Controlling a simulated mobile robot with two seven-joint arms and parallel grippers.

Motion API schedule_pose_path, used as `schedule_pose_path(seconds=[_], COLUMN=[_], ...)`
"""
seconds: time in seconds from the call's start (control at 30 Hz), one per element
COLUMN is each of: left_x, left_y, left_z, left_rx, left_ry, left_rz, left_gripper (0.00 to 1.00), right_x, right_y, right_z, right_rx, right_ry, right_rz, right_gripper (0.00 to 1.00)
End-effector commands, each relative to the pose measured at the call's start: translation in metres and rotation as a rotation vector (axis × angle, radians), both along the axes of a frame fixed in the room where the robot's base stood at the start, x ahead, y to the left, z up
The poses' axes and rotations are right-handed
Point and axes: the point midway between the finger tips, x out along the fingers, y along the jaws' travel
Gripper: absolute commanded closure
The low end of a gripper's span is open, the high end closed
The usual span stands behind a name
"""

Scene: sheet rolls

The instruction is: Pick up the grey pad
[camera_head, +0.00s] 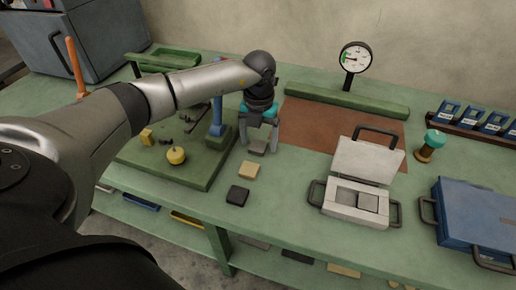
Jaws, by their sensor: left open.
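A small grey pad (257,148) lies on the green bench top, at the back of a short row of pads. My left gripper (260,146) comes down over it from above, open, with one finger to each side of the pad. I cannot tell whether the fingers touch it. A tan pad (249,170) and a dark pad (237,195) lie in front of the grey one, towards me. My right gripper is not in view.
A green fixture board (205,174) with a yellow knob (176,156) is left of the pads. An open white case (345,211) and a blue case (474,217) stand to the right. A brown mat (313,130) and a dial gauge (355,57) are behind.

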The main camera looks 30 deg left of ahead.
Motion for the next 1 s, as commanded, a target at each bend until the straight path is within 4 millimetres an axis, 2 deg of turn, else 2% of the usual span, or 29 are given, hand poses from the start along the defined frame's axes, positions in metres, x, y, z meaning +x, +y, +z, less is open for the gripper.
schedule_pose_path(seconds=[0.1,0.87,1.0], left_x=[0.0002,0.0002,0.0003], left_y=[0.0000,0.0001,0.0002], left_z=[0.0009,0.0013,0.0014], left_rx=[0.000,0.000,0.000], left_ry=[0.000,0.000,-0.001], left_rz=[0.000,0.000,0.000], left_gripper=[0.12,0.98,1.00], right_x=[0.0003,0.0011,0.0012], right_y=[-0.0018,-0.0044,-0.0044], right_z=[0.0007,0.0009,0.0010], right_rx=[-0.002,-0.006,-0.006], right_ry=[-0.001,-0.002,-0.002], right_rz=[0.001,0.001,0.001], right_gripper=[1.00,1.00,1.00])
